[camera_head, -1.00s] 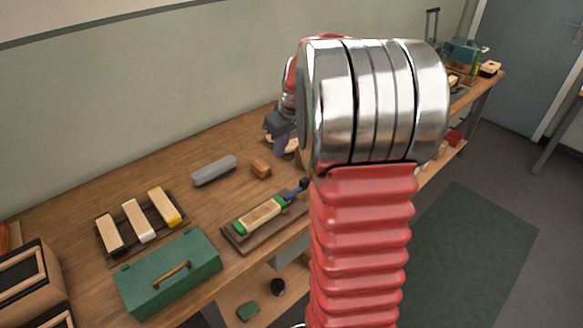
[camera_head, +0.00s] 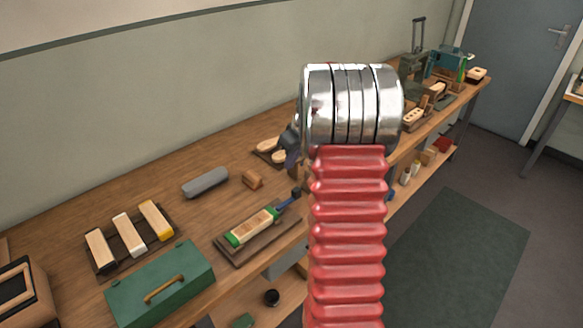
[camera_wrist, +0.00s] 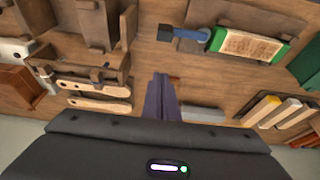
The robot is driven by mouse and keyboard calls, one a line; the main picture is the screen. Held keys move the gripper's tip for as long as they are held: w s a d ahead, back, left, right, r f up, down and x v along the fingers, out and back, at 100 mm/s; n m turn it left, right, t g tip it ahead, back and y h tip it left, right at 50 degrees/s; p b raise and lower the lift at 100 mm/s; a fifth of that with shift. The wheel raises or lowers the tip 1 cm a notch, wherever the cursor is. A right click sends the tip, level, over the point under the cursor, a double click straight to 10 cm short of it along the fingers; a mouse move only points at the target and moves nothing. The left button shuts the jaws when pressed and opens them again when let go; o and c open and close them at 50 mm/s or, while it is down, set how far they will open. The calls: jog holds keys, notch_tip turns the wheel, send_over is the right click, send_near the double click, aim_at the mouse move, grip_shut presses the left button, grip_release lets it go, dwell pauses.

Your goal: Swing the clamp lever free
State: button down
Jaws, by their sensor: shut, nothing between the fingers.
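The clamp lever is blue with a dark knob (camera_head: 296,193) and sticks out from the right end of a clamp fixture (camera_head: 240,262). The fixture holds a pale wooden block (camera_head: 250,228) between green ends. In the wrist view the blue lever (camera_wrist: 190,34) and its dark knob (camera_wrist: 165,32) lie beyond my fingertips, with a gap between. My gripper (camera_wrist: 162,76) has its purple fingers together with nothing between them. In the head view my gripper (camera_head: 292,157) shows partly, behind and beyond the lever; my arm hides the rest.
A green toolbox (camera_head: 160,285) and a rack of brushes (camera_head: 130,236) stand left of the fixture. A grey bar (camera_head: 205,182) and a small brown block (camera_head: 252,179) lie behind it. Other fixtures (camera_head: 413,116) stand farther along the bench. Bare bench (camera_head: 170,195) shows between things.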

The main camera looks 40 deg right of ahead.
aim_at(287, 201)
jog(key=x, duration=0.8)
jog(key=shift+w+f, duration=0.15)
jog(key=shift+f, duration=0.15)
jog(key=shift+s, duration=2)
jog(key=shift+s+d, duration=0.1)
jog(key=shift+d, duration=0.1)
